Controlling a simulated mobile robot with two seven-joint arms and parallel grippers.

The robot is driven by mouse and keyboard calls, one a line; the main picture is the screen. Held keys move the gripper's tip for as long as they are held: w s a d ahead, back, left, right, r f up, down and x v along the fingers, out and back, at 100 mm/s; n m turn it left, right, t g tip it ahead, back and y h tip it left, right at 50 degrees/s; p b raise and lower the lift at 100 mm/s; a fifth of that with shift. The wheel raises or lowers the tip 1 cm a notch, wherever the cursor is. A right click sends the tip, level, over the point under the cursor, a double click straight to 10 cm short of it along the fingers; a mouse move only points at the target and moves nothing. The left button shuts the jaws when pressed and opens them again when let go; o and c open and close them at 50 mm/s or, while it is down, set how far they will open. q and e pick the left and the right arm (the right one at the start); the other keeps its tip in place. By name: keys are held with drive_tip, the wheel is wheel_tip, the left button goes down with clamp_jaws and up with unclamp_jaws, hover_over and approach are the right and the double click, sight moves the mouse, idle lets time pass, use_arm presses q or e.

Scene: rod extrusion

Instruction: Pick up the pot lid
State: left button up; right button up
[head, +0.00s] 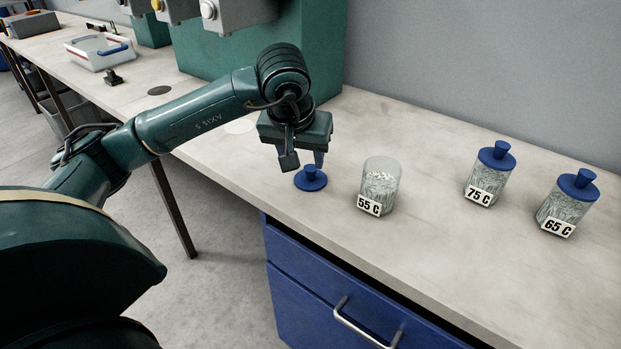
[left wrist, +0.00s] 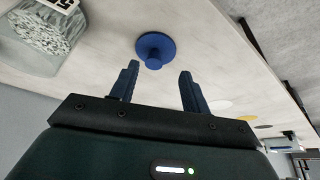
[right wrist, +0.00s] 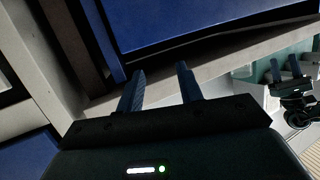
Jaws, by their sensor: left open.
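The blue pot lid (head: 311,179) with a round knob lies on the light bench top, beside the open glass pot labelled 55 C (head: 379,187). My left gripper (head: 306,160) is above the lid, pointing down, open and empty. In the left wrist view the lid (left wrist: 155,49) is just beyond the fingertips (left wrist: 160,70), apart from them and nearer the left finger. The 55 C pot (left wrist: 40,35) shows at the upper left there. My right gripper (right wrist: 160,72) shows only in its own wrist view, its fingers apart with nothing between them, near blue drawer fronts.
Two more pots, 75 C (head: 487,178) and 65 C (head: 566,205), stand to the right with blue lids on. A green machine (head: 315,40) stands behind my left arm. A blue drawer cabinet (head: 330,300) is under the bench.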

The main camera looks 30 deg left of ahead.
sight(310, 168)
use_arm(q)
drive_tip(key=w+f, duration=0.2)
drive_tip(key=f, duration=0.1)
drive_tip(key=w+f, duration=0.1)
drive_tip(key=shift+f, duration=0.2)
use_arm(e)
drive_tip(key=shift+a+f, duration=0.1)
drive_tip(key=shift+f, duration=0.2)
